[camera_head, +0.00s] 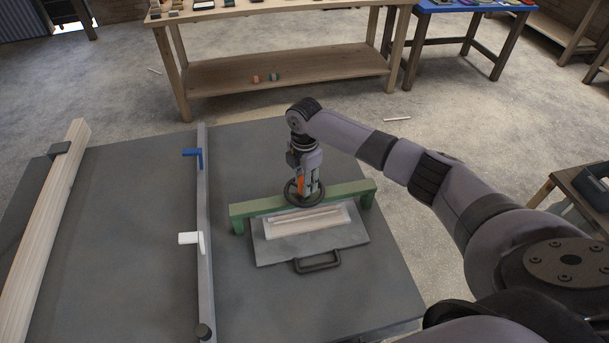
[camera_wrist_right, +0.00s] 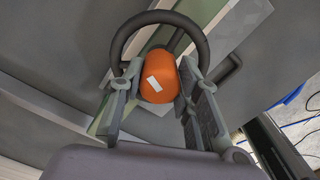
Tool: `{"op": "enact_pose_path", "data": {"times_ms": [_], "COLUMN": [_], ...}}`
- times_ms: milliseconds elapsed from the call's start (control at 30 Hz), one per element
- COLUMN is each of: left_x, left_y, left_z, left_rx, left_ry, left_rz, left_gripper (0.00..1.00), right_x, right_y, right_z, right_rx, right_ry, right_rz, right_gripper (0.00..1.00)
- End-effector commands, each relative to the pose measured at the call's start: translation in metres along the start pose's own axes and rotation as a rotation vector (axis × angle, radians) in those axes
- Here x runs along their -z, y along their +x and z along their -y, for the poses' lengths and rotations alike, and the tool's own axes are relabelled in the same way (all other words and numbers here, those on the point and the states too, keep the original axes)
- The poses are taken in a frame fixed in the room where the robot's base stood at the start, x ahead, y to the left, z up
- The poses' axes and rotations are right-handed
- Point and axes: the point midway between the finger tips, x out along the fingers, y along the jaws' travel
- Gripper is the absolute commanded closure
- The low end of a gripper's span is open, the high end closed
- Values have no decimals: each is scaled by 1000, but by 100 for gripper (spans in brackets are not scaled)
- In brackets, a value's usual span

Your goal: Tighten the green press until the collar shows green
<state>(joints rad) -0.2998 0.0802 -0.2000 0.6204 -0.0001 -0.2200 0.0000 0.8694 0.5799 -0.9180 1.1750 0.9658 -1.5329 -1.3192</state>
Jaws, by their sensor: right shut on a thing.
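The green press (camera_head: 345,188) stands on the dark grey bench top, a green beam spanning a grey plate with pale wood strips (camera_head: 305,221). A dark handwheel (camera_head: 290,197) sits above the beam, and its ring also shows in the right wrist view (camera_wrist_right: 119,38). My right gripper (camera_head: 307,183) comes down from above onto the wheel. In the right wrist view its two fingers (camera_wrist_right: 157,92) are shut on the wheel's orange knob (camera_wrist_right: 158,80), which has a white patch. I cannot make out the collar or its colour. My left gripper is not in view.
A grey rail with a blue clamp (camera_head: 193,153) and a white block (camera_head: 190,238) runs left of the press. Long timber (camera_head: 45,230) lies at the bench's left. A black handle (camera_head: 318,262) is on the plate's front. A wooden table (camera_head: 270,72) stands behind.

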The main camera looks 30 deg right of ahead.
Motion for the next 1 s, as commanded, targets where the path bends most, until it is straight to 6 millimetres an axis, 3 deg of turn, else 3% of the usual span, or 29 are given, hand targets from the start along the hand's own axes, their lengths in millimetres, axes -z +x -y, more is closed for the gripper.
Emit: {"op": "enact_pose_path", "data": {"times_ms": [100,500,1000], "left_x": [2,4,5], "left_y": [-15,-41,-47], "left_z": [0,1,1], "left_rx": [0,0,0], "left_ry": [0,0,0], "left_rz": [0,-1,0], "left_gripper": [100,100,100], "right_x": [0,0,0], "right_y": [-5,-4,-1], "right_z": [0,0,-1], "right_rx": [-1,-1,-4], "right_ry": [112,492,966], "right_rz": [-1,-2,-2], "right_gripper": [97,97,97]}}
